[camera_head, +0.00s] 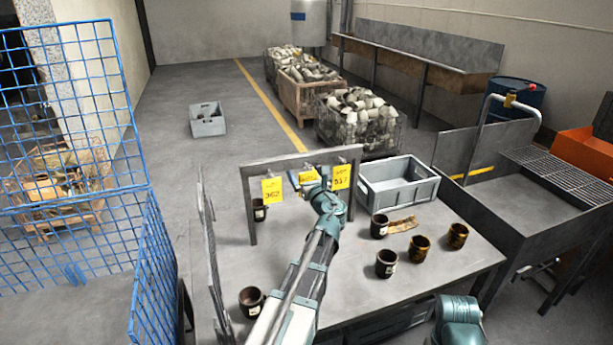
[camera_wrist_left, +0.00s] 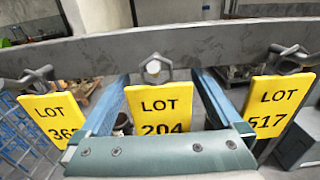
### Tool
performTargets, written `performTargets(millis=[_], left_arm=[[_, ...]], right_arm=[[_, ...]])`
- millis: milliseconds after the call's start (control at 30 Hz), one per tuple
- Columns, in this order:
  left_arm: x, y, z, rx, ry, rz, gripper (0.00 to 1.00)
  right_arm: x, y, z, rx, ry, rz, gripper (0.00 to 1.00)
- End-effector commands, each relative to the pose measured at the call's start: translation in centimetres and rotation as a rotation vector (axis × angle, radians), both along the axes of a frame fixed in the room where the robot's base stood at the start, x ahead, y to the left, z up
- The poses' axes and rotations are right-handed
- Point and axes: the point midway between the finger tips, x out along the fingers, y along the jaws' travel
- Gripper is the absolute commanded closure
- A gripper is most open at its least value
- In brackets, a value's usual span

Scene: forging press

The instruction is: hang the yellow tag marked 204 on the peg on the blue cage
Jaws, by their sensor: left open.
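The yellow tag marked 204 (camera_wrist_left: 160,108) hangs from a hex-ended peg on a grey rail, in the middle of three tags. In the head view the tag (camera_head: 309,176) is partly hidden by my left gripper (camera_head: 318,186). In the left wrist view the open fingers of my left gripper (camera_wrist_left: 162,98) stand on either side of the tag, apart from it. The blue cage (camera_head: 152,262) is a wire mesh at the left. I cannot clearly make out its peg. My right gripper is out of view.
Yellow tags hang to the left (camera_head: 272,190) and right (camera_head: 341,177) on the same rail (camera_head: 255,170). Several dark cups, one being a black cup (camera_head: 251,300), stand on the grey table (camera_head: 400,290). A grey crate (camera_head: 398,184) sits at its back.

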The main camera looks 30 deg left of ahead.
Motion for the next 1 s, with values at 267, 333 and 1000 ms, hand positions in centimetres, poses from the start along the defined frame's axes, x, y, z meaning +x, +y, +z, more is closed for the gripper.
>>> performTargets(millis=[267, 333, 1000], left_arm=[[0.00, 0.01, 0.00, 0.000, 0.000, 0.000, 0.07], [0.00, 0.01, 0.00, 0.000, 0.000, 0.000, 0.20], [0.00, 0.00, 0.33, 0.000, 0.000, 0.000, 0.82]], right_arm=[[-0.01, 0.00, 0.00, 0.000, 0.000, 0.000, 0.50], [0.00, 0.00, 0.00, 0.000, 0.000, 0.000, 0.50], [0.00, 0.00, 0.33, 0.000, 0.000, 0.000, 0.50]])
